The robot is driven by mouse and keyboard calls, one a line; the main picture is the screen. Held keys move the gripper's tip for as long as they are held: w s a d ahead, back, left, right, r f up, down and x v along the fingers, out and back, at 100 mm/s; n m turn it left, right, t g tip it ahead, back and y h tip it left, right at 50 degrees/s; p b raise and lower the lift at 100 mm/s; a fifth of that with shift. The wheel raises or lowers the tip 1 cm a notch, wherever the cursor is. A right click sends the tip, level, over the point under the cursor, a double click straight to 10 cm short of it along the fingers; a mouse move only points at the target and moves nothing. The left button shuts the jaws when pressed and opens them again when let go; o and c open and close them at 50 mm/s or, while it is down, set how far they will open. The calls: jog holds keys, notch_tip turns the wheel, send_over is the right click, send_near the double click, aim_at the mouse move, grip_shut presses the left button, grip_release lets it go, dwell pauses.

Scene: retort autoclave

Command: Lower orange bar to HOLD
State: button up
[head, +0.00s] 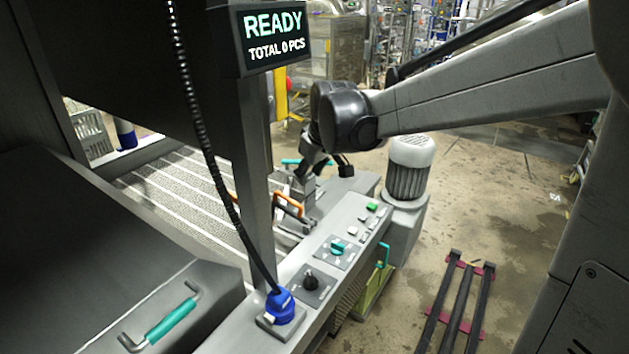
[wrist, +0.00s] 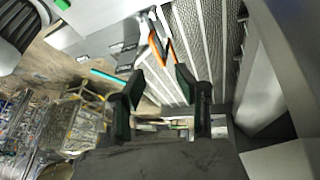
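The orange bar (head: 288,204) shows in the head view at the far end of the control panel, beside the ribbed conveyor bed. In the wrist view the orange bar (wrist: 157,50) lies just beyond my fingertips, with grey metal arms beside it. My gripper (wrist: 160,80) is open, with a clear gap between its two dark fingers and nothing held. In the head view my gripper (head: 304,182) is above and behind the bar, partly hidden by my wrist. I cannot read a HOLD mark in either view.
The control panel (head: 324,262) carries a teal knob (head: 338,247), a black knob (head: 311,282), several buttons and a blue connector (head: 281,302). A display (head: 270,35) reads READY, TOTAL 0 PCS. A motor (head: 410,168) stands right of the panel. A post (head: 253,160) rises left of it.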

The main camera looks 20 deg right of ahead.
jog(key=s+r+m, duration=0.1)
jog(key=s, duration=0.5)
jog(key=shift+a+r+b, duration=0.15)
jog(key=shift+r+b, duration=0.1)
jog(key=shift+b, duration=0.05)
jog(key=shift+w, duration=0.1)
jog(key=n+b, duration=0.4)
jog(key=b, duration=0.3)
send_near(288, 198)
jog(key=shift+g, duration=0.3)
jog(key=x, duration=0.3)
jog(key=b+x, duration=0.1)
jog(key=x, duration=0.2)
jog(key=b+x, duration=0.1)
jog(key=x, duration=0.3)
jog(key=shift+w+r, duration=0.15)
jog(key=shift+w, duration=0.1)
jog(key=shift+c, duration=0.5)
grip_shut()
